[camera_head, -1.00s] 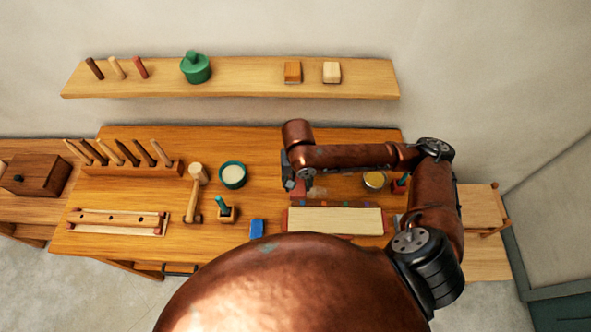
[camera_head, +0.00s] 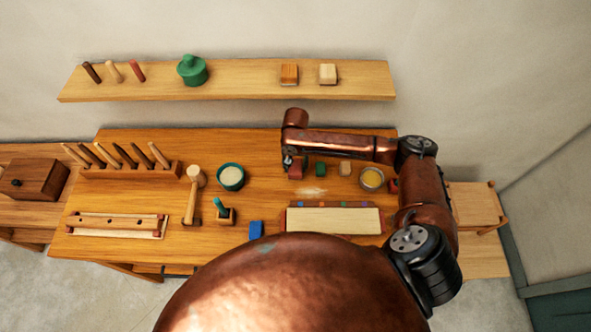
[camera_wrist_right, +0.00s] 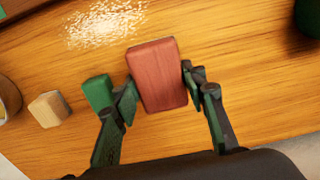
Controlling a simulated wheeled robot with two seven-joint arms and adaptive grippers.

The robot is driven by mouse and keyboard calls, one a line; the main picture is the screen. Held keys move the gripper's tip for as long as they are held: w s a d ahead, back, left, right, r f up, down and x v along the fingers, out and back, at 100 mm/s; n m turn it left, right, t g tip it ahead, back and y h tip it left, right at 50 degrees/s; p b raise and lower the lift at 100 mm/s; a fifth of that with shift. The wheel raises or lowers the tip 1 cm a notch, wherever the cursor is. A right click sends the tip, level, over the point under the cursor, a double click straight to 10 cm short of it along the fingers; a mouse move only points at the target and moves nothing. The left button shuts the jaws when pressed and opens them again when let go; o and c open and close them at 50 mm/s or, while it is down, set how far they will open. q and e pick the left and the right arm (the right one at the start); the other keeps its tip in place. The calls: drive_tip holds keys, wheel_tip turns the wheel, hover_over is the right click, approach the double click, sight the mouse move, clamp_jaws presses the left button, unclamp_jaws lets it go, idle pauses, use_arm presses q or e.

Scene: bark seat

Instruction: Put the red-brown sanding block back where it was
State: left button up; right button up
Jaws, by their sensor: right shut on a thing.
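The red-brown sanding block (camera_wrist_right: 158,75) is between the fingers of my right gripper (camera_wrist_right: 159,82) in the right wrist view, with a finger on each side. In the head view the block (camera_head: 295,169) shows just beside the gripper, at the left end of a row with a green block (camera_head: 320,169) and a pale wood block (camera_head: 345,168). The green block (camera_wrist_right: 97,92) lies close beside one finger in the wrist view. I cannot tell whether the held block touches the tabletop. My left gripper is not in view.
A whitish dust patch (camera_head: 312,191) lies in front of the row, then a pale board (camera_head: 333,221). A bowl with yellow contents (camera_head: 372,178) stands to the right, a green bowl (camera_head: 232,176) to the left. The bench (camera_head: 265,150) is bare behind the held block.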

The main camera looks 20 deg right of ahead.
sight(295, 170)
drive_tip(key=shift+w+d+f, duration=0.1)
drive_tip(key=shift+w+f, duration=0.1)
drive_tip(key=shift+f, duration=1.55)
drive_tip(key=shift+s+f, duration=0.1)
drive_tip(key=shift+f, duration=0.05)
drive_tip(key=o, duration=1)
wheel_tip(295, 170, up, 12)
drive_tip(key=shift+r, duration=0.15)
